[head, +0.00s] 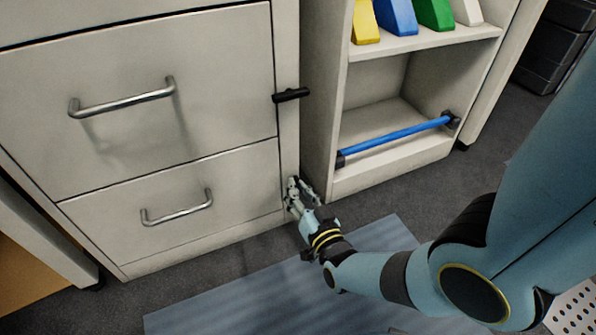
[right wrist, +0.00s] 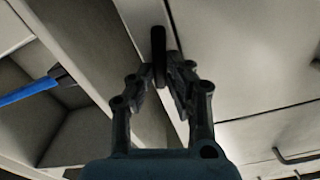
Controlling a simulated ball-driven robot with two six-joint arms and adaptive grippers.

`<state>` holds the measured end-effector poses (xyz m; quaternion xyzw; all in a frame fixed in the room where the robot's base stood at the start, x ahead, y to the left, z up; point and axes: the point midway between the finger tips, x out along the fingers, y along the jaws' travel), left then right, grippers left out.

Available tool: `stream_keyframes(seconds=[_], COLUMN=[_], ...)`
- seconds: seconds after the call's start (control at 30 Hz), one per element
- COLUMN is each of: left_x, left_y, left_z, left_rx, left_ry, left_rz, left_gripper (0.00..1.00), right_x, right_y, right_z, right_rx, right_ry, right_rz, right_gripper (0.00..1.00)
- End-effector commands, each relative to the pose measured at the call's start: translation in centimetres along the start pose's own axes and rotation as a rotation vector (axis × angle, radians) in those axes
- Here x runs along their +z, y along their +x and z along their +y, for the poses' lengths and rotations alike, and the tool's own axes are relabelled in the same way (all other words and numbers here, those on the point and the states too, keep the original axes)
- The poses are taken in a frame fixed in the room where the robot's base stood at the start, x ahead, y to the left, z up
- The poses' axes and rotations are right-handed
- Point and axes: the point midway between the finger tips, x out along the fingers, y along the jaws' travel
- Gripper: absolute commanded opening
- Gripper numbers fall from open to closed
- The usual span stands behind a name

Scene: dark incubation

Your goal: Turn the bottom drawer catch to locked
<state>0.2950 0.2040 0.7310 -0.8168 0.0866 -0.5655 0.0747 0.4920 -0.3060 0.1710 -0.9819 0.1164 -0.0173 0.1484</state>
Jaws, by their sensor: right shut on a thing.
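The bottom drawer (head: 180,205) of the grey cabinet is closed, with a metal bar handle (head: 178,210). My right gripper (head: 298,190) is at the narrow post right of this drawer. In the right wrist view my right gripper (right wrist: 160,78) is shut on a black bar-shaped catch (right wrist: 158,45), with one finger on each side. The catch's long side runs up the picture there, roughly along the post. In the head view the gripper hides this catch. My left gripper is not in view.
A second black catch (head: 291,95) lies crosswise on the post beside the upper drawer (head: 140,95). An open shelf unit (head: 385,170) with a blue bar (head: 395,140) stands close on the right. A blue-grey mat (head: 240,300) lies on the floor.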

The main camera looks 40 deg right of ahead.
Motion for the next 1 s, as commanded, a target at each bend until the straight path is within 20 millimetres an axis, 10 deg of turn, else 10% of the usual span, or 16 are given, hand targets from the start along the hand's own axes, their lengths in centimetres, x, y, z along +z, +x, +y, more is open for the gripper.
stream_keyframes(seconds=[1.0], left_x=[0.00], left_y=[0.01], left_z=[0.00], left_rx=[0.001], left_ry=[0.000], left_rz=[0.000], left_gripper=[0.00], right_x=[0.34], right_y=[-0.02], right_z=[0.82], right_rx=[0.001], right_ry=[0.713], right_rz=[0.000], right_gripper=[0.00])
